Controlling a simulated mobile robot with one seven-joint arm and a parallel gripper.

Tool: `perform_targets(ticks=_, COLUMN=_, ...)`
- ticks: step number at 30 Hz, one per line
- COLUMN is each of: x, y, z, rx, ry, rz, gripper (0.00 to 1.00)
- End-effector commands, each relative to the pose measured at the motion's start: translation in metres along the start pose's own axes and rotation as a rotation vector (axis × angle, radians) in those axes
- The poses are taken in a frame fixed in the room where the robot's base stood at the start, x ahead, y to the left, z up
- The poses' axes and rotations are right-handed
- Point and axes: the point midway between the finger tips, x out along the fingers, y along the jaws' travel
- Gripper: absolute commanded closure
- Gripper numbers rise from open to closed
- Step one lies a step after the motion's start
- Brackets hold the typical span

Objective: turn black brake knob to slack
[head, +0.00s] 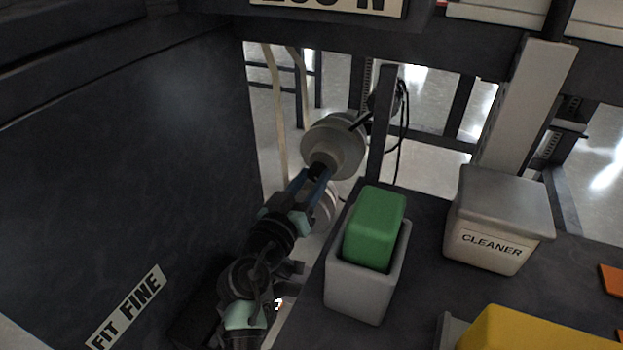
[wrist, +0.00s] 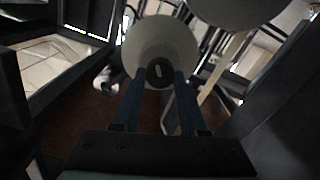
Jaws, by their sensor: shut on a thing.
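The black brake knob (wrist: 160,75) sits in front of a round pale disc (wrist: 160,45) in the wrist view, with a short light mark on its face. My gripper (wrist: 160,88) has its two blue fingers on either side of the knob and is shut on it. In the head view my gripper (head: 318,178) reaches up to the pale disc (head: 333,146), and the knob shows only as a small dark patch between the fingertips. I cannot tell the slack setting from these views.
A green block (head: 375,225) stands in a pale bin (head: 358,293) right of my arm. A box marked CLEANER (head: 495,225) stands on the dark bench farther right. A dark panel (head: 130,150) labelled FIT FINE is on the left. A post (head: 383,125) stands near the disc.

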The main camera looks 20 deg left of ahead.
Motion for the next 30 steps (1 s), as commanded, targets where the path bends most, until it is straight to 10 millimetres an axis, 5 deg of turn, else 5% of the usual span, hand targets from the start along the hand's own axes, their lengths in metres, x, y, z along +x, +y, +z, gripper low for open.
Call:
perform_targets(ticks=14, x=-0.0001, y=0.0006, z=0.0000, rx=-0.052, ry=-0.001, rz=0.001, gripper=1.00)
perform_targets(ticks=30, x=-0.0003, y=-0.0001, z=-0.0005, rx=-0.482, ry=-0.003, rz=0.000, gripper=1.00)
